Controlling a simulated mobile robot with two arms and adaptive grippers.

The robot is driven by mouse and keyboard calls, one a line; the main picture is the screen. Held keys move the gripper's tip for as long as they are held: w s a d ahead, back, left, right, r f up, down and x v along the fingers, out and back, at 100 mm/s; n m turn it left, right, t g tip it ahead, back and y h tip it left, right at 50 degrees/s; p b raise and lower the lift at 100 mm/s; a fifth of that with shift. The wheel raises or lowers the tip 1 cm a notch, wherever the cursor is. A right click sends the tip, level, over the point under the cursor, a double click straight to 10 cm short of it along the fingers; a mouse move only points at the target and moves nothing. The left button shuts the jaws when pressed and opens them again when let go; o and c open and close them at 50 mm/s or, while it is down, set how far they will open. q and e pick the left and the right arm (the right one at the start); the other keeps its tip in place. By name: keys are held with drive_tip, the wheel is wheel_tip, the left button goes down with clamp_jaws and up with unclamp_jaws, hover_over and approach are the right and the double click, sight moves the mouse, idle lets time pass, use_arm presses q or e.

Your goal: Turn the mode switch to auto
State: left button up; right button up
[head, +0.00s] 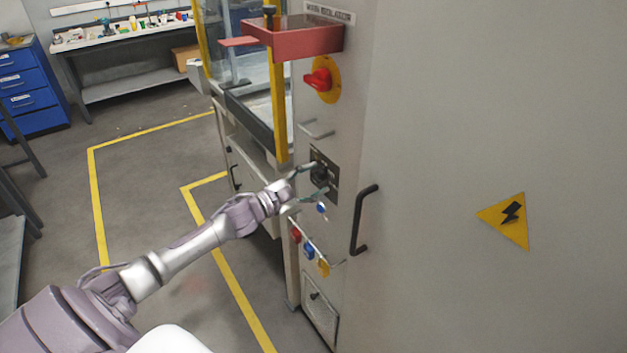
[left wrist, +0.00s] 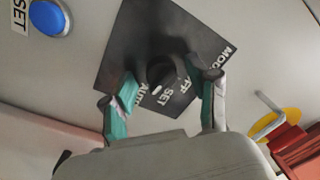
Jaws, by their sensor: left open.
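The mode switch is a black knob (left wrist: 163,70) on a dark square plate (left wrist: 135,38) on the grey cabinet front. The plate (head: 333,182) also shows in the head view. Lettering with SET, OFF, AUTO and part of MODE shows on the plate. A small white mark shows at the knob's edge, but I cannot tell surely which position it points to. My left gripper (head: 311,182) is at the plate with its fingers apart. In the left wrist view, the green-padded fingers (left wrist: 166,88) stand on either side of the knob; contact is unclear. My right gripper is not in view.
A blue button (left wrist: 48,17) sits near the plate. A red rotary switch (head: 318,80) on yellow and a red tray (head: 310,42) are above. A black handle (head: 361,220) sticks out at right. Coloured padlocks (head: 309,250) hang below. Floor at left is open.

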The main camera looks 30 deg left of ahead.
use_arm(q)
drive_tip(key=v, duration=1.2)
drive_tip(key=shift+f, duration=0.15)
drive_tip(key=s+a+f+n+g+y, duration=0.1)
drive_tip(key=s+a+f+n+y, duration=0.15)
drive_tip(key=f, duration=0.65)
drive_tip(key=s+a+f+n+g+y, duration=0.1)
drive_tip(key=s+a+f+n+y, duration=0.15)
drive_tip(key=f, duration=0.65)
drive_tip(key=s+d+f+n+g+y, duration=0.15)
drive_tip(key=s+f, duration=0.25)
drive_tip(key=f, duration=0.5)
drive_tip(key=s+f+n+g+y, duration=0.1)
drive_tip(key=s+f+n+g, duration=0.2)
drive_tip(key=f, duration=0.5)
drive_tip(key=s+d+f+g, duration=0.3)
drive_tip(key=s+d+f, duration=0.3)
drive_tip(key=s, duration=0.3)
drive_tip(key=s+d+f+g+h, duration=0.1)
drive_tip(key=s+d+f+g, duration=0.2)
drive_tip(key=s+d+f, duration=0.4)
drive_tip(key=s+d+f+g, duration=0.3)
drive_tip(key=s+d+f, duration=0.4)
drive_tip(key=s, duration=0.6)
drive_tip(key=shift+s+d+n+g, duration=0.25)
drive_tip(key=shift+d+n+g, duration=0.15)
drive_tip(key=shift+d, duration=0.4)
